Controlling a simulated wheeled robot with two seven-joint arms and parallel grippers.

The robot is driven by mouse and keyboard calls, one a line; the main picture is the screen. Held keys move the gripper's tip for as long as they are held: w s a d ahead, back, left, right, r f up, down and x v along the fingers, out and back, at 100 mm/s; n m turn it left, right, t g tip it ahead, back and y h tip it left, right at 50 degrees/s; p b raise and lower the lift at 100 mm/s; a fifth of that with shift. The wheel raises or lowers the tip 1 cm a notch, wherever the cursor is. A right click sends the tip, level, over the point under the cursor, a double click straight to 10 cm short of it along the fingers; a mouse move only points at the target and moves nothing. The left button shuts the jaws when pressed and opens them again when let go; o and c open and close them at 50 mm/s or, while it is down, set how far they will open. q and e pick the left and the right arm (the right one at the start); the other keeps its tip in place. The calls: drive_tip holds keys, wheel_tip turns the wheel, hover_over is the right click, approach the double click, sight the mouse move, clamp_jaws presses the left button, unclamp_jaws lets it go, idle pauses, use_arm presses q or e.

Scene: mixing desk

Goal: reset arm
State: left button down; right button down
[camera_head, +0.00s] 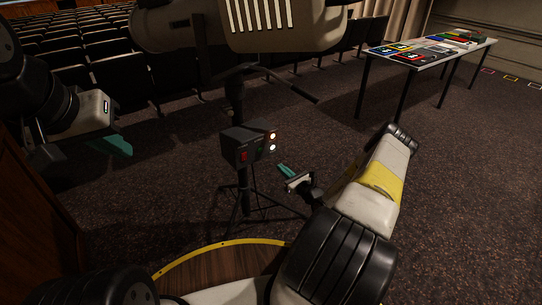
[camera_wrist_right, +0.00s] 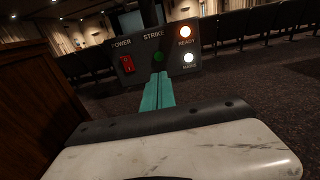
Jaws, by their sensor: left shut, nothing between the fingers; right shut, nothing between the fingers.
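My right gripper (camera_head: 284,170) is shut and empty, its teal fingers just below and to the right of a dark control box (camera_head: 238,150) in the head view. In the right wrist view the shut fingers (camera_wrist_right: 158,82) point at the box face (camera_wrist_right: 144,64). I cannot tell whether the fingertips touch the box. My left gripper (camera_head: 122,146) is shut and empty at the left, apart from the box.
The box is on a tripod stand (camera_head: 244,190) under a large pale lamp housing (camera_head: 275,25). A table (camera_head: 424,62) with coloured flat items stands at the back right. Rows of dark seats (camera_head: 110,55) fill the back. A wooden panel (camera_head: 30,220) is at the left.

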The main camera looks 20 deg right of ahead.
drive_tip(key=s+a+r+n+g+y, duration=0.2)
drive_tip(key=a+r+n+g+y, duration=0.2)
drive_tip(key=a+r+n, duration=0.5)
drive_tip(key=s+a+r+n+g+y, duration=0.1)
drive_tip(key=a+r+n+g+y, duration=0.35)
drive_tip(key=r, duration=0.75)
drive_tip(key=s+a+r+n+g+h, duration=0.3)
drive_tip(key=s+a+r+n+g, duration=0.3)
drive_tip(key=s+r+n, duration=0.4)
drive_tip(key=s+d+r+n+t+h, duration=0.2)
drive_tip(key=s+r, duration=0.4)
drive_tip(key=s, duration=0.5)
drive_tip(key=s+d+r+n+t+h, duration=0.1)
drive_tip(key=s+d+r+n+h, duration=0.3)
drive_tip(key=s+r+n+h, duration=0.3)
drive_tip(key=s, duration=0.3)
drive_tip(key=shift+s+r+t, duration=0.3)
drive_tip(key=shift+s+t, duration=0.05)
drive_tip(key=shift+d+h, duration=0.1)
drive_tip(key=shift+h, duration=0.15)
